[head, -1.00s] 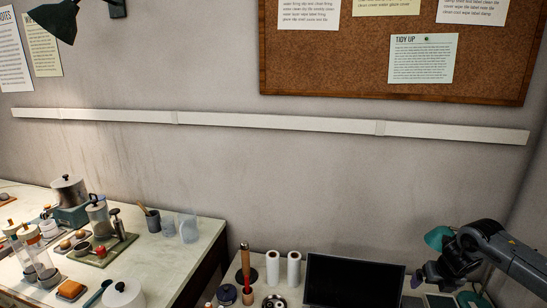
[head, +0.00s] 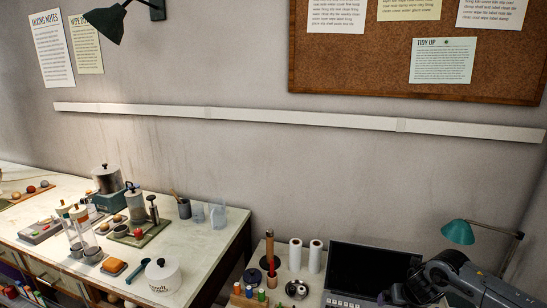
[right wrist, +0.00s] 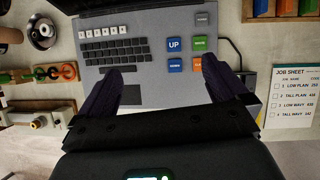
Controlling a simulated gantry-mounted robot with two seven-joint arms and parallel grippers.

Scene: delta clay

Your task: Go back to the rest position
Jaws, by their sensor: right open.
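My right gripper (right wrist: 165,75) is open and empty in the right wrist view, its two dark fingers spread wide above a laptop-like machine (right wrist: 150,45). In the head view my right arm comes in at the lower right, and its dark end partly covers the right side of the same machine (head: 365,265). The fingertips are hard to make out there. My left arm and gripper are not in view.
Coloured keys, including a blue UP key (right wrist: 174,44), lie between and beyond the fingers. A job sheet (right wrist: 292,95) lies at right. A teal lamp (head: 457,231) stands behind my arm. White rolls (head: 315,256) stand left of the machine. A cluttered white table (head: 215,240) is at left.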

